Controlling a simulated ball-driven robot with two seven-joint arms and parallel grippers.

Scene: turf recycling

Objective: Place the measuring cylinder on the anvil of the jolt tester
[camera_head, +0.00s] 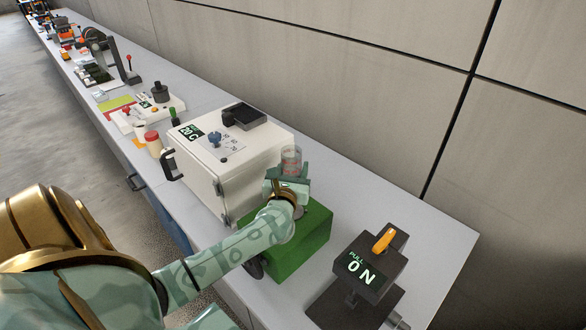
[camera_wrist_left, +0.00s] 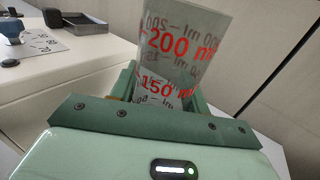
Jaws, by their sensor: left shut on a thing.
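The measuring cylinder is clear with red marks; its upper part (camera_head: 291,158) shows above my gripper in the head view. In the left wrist view the cylinder (camera_wrist_left: 183,45) stands roughly upright, with red "200 ml" and "150 ml" marks. My left gripper (camera_head: 288,181) is shut on it, and its green jaws hide the cylinder's lower part. The gripper is above or beside the back of a green box (camera_head: 310,243). The head view does not show whether the cylinder touches anything below. I cannot make out an anvil; the box's top is partly hidden by my arm. My right gripper is not in view.
A white cabinet (camera_head: 240,165) with a black handle and small display stands just left of the gripper. A dark gauge reading "PULL 0 N" (camera_head: 360,272) stands at the bench's near right. Bare bench (camera_head: 400,215) lies between the box and the wall.

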